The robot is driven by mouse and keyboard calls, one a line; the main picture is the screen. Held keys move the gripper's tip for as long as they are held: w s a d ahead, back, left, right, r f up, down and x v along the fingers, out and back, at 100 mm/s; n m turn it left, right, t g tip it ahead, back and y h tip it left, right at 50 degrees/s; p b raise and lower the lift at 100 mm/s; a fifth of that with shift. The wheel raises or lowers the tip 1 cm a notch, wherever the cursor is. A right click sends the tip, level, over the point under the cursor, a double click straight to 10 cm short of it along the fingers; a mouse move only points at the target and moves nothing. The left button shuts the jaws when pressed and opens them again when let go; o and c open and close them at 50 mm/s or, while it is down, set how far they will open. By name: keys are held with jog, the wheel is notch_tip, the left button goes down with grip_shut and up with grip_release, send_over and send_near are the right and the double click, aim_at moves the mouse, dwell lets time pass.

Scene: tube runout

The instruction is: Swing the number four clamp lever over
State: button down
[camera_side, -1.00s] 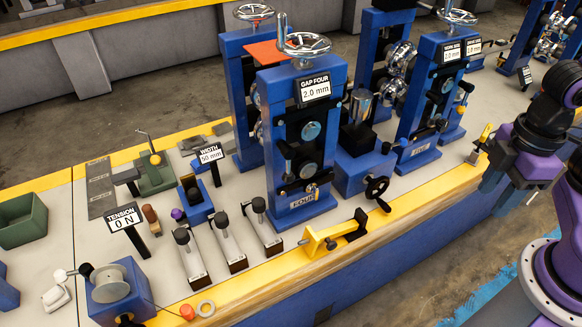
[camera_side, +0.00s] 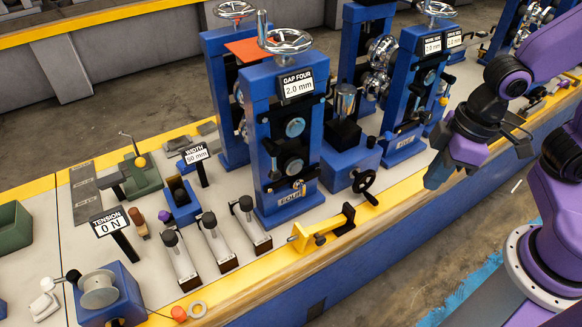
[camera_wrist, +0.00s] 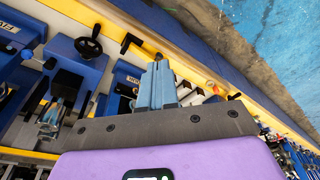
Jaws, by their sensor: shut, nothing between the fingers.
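The blue stand four (camera_side: 256,130) has a "GAP FOUR 2.0 mm" sign (camera_side: 297,86) and a "FOUR" plate low on its front. My gripper (camera_side: 436,176) is shut and empty, to the right of stand four and in front of stand five, above the bench's front edge and apart from the lever. In the wrist view its fingers (camera_wrist: 157,84) are together. The lever cannot be made out in the wrist view.
A yellow bracket (camera_side: 305,236) with a black part lies on the front edge below stand four. A black handwheel (camera_side: 364,180) projects right of the stand and shows in the wrist view (camera_wrist: 88,46). Several black-topped posts (camera_side: 213,240) stand left. Stand five (camera_side: 402,110) is behind my gripper.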

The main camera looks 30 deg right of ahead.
aim_at(272, 161)
jog(key=w+a+f+m+t+y, duration=0.1)
jog(key=w+a+f+m+t, duration=0.1)
jog(key=w+m, duration=0.3)
jog(key=w+a+f+m+t+y, duration=0.2)
jog(key=w+a+m, duration=0.2)
jog(key=w, duration=0.9)
jog(key=shift+w+a+f+m+t+y, duration=0.2)
jog(key=shift+f+m+t+y, duration=0.1)
jog(key=shift+m+t, duration=0.15)
jog(key=shift+w+a+f, duration=0.95)
jog(key=shift+a+f, duration=0.2)
jog(key=shift+a, duration=0.15)
jog(key=shift+w+a+f, duration=0.9)
jog(key=shift+a+f, duration=0.2)
jog(key=shift+a, duration=0.2)
jog(key=shift+w+a+f, duration=0.95)
jog(key=shift+a+f, duration=0.2)
jog(key=shift+a, duration=0.15)
